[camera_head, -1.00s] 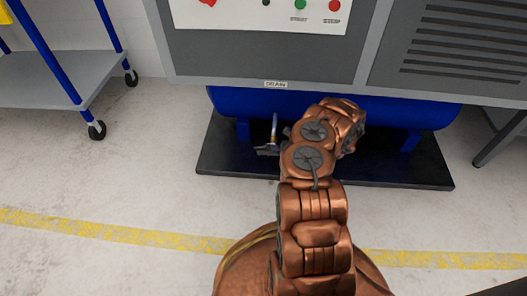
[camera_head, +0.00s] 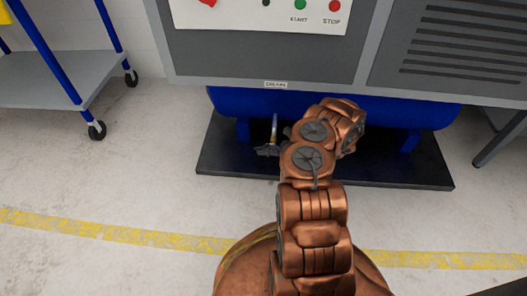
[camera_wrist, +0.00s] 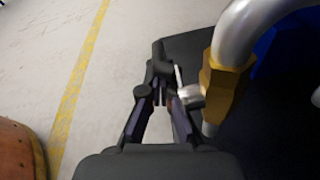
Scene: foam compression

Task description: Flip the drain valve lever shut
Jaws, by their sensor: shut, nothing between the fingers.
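The drain valve has a brass body (camera_wrist: 222,85) on a curved silver pipe (camera_wrist: 240,30), right of centre in the wrist view. A thin pale piece, apparently its lever (camera_wrist: 179,78), stands at a silver stub on the valve's left side. My gripper (camera_wrist: 160,88) is shut with nothing in it. Its fingers are just left of the lever, close to it; I cannot tell whether they touch. In the head view the pipe (camera_head: 274,128) hangs below the DRAIN label, and my gripper (camera_head: 267,151) is at its lower end. The lever cannot be made out there.
The blue tank (camera_head: 235,104) sits above a black base plate (camera_head: 218,160), under the grey machine cabinet (camera_head: 260,55). A blue-legged cart (camera_head: 45,80) stands at left. The floor in front is clear, with a yellow line (camera_head: 130,234).

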